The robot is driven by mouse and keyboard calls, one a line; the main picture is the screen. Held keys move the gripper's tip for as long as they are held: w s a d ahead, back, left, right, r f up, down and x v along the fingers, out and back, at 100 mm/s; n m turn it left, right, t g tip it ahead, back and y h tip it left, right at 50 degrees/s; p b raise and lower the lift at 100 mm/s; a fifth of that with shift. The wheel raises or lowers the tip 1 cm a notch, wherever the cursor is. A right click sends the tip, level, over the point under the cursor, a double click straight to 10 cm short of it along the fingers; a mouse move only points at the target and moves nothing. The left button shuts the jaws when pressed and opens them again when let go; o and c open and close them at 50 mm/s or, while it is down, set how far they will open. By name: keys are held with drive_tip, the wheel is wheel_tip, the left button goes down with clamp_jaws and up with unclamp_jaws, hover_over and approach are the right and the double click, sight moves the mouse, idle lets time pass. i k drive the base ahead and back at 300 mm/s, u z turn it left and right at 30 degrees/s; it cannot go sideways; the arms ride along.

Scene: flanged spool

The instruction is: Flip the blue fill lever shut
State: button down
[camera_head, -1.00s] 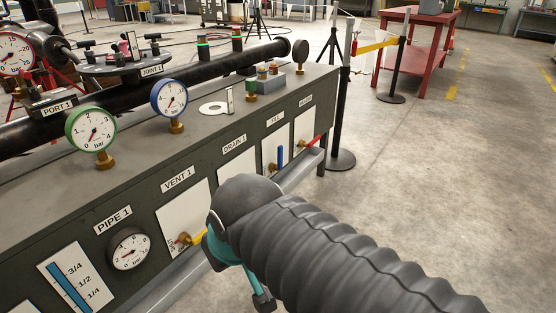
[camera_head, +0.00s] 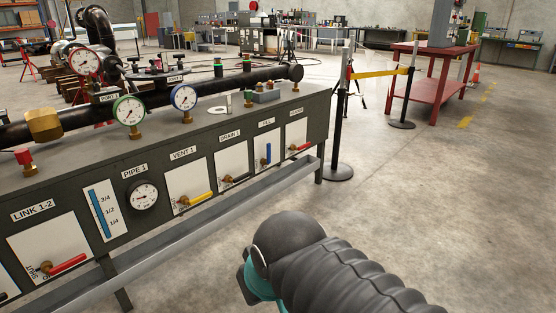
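The blue fill lever (camera_head: 268,153) stands upright on a white plate under the FILL label (camera_head: 266,123), on the front of the dark grey bench (camera_head: 226,137). My arm's ribbed dark sleeve crosses the lower right of the picture, in front of the floor. A dark and teal piece at the arm's end (camera_head: 250,283) shows at the bottom, lower than the lever in the picture and apart from the bench. The fingertips cannot be made out, and I cannot tell whether my gripper is open or shut.
A yellow vent lever (camera_head: 197,199), a black drain lever (camera_head: 236,180) and a red lever (camera_head: 301,147) lie on neighbouring plates. A pale rail (camera_head: 190,215) runs along the bench front. A barrier post (camera_head: 338,130) stands beyond the bench's right end. Floor to the right is open.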

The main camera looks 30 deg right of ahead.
sight(266, 161)
drive_tip(key=z, duration=0.8)
drive_tip(key=i, duration=1.8)
drive_tip(key=u, duration=0.7)
